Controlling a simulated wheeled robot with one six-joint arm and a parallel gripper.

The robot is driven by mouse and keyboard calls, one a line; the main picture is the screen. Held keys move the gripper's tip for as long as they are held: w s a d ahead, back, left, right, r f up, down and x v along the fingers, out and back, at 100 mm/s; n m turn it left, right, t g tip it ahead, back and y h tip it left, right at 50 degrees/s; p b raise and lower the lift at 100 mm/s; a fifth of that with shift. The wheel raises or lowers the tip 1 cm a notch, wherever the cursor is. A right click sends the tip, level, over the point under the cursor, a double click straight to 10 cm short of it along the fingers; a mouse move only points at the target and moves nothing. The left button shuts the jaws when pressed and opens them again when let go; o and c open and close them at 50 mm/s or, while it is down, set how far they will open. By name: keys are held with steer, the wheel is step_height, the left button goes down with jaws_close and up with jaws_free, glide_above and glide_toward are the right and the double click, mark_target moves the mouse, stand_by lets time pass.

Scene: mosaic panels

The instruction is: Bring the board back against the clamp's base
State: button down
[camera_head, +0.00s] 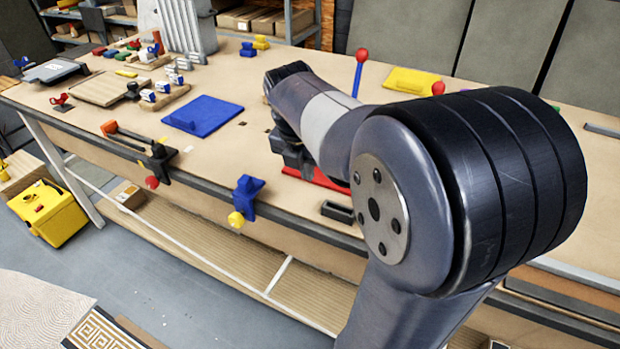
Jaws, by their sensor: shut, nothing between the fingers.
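A flat blue board (205,114) lies on the workbench, left of my arm. A wooden board (98,89) lies farther left, with a small red-handled clamp (61,99) apart from its left end. A black clamp with a red knob (155,163) and a blue clamp with a yellow knob (245,198) sit on the bench's front edge. I cannot tell which board and clamp the task means. My gripper (292,158) appears as a dark shape low behind my arm, shut and empty. It is near a red strip (318,179); my arm hides their contact.
An orange-handled tool (122,133) lies near the front edge. Small blue and white blocks (160,88) stand beside the wooden board. A blue lever with a red ball (360,70) and a yellow plate (412,80) are behind my arm. Bare bench surrounds the blue board.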

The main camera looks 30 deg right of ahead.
mark_target(321, 190)
steer(key=x, duration=1)
steer(key=shift+d+r, duration=0.1)
steer(key=shift+d, duration=0.05)
steer(key=shift+w+d+r+p, duration=0.15)
steer(key=shift+w+d+p, duration=0.2)
steer(key=shift+w+d, duration=0.8)
steer(key=shift+d, duration=0.3)
